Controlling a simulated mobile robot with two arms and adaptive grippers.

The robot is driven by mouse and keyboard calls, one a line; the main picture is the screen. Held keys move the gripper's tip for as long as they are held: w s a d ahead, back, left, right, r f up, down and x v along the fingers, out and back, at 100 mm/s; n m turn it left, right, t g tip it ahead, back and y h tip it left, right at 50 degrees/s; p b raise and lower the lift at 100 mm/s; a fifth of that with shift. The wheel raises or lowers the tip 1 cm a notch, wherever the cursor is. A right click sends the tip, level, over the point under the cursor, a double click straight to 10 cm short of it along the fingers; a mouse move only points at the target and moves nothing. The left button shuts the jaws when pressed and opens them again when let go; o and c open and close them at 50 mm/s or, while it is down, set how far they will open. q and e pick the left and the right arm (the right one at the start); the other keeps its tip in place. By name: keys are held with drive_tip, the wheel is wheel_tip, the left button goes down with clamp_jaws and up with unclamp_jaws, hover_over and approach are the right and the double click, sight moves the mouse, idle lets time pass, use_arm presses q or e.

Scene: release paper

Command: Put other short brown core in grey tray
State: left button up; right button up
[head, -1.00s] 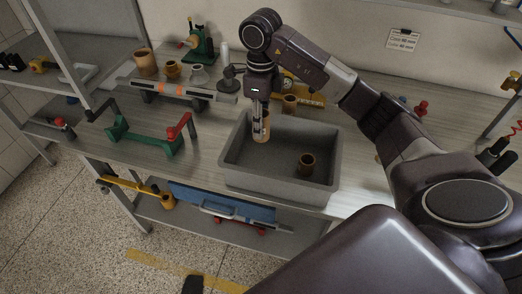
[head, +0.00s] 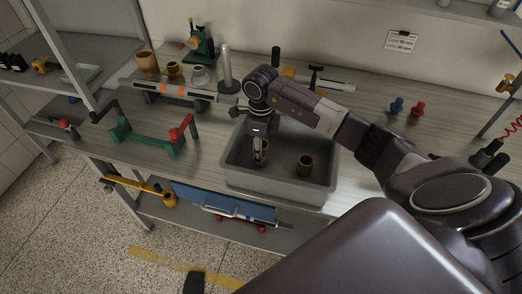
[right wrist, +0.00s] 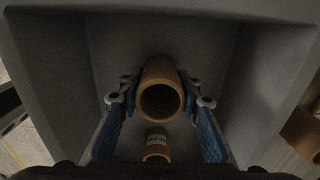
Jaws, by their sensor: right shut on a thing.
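The grey tray (head: 232,172) stands on the bench in the head view, and its walls fill the right wrist view. My right gripper (head: 261,156) reaches down inside its left part. In the right wrist view its blue fingers are shut on a short brown core (right wrist: 160,70), with the hollow end facing the camera. Whether this core touches the tray floor, I cannot tell. Another short brown core (head: 304,165) stands upright in the tray, to the right of the gripper; it also shows in the right wrist view (right wrist: 157,137), with a pale label. My left gripper is not in view.
Brown cores (head: 146,63) and a grey one (head: 198,75) stand at the back left, behind a long roller (head: 182,91). A green holder (head: 145,140) with a red lever is left of the tray. A brown thing (right wrist: 303,134) lies outside the tray.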

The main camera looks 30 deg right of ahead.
drive_tip(key=shift+f, duration=0.1)
drive_tip(key=o, duration=1.1)
drive_tip(key=shift+o, duration=0.2)
drive_tip(key=shift+r, duration=0.3)
wheel_tip(320, 180, up, 12)
drive_tip(key=b, duration=0.3)
drive_tip(key=shift+b, duration=0.3)
drive_tip(key=shift+f, duration=0.15)
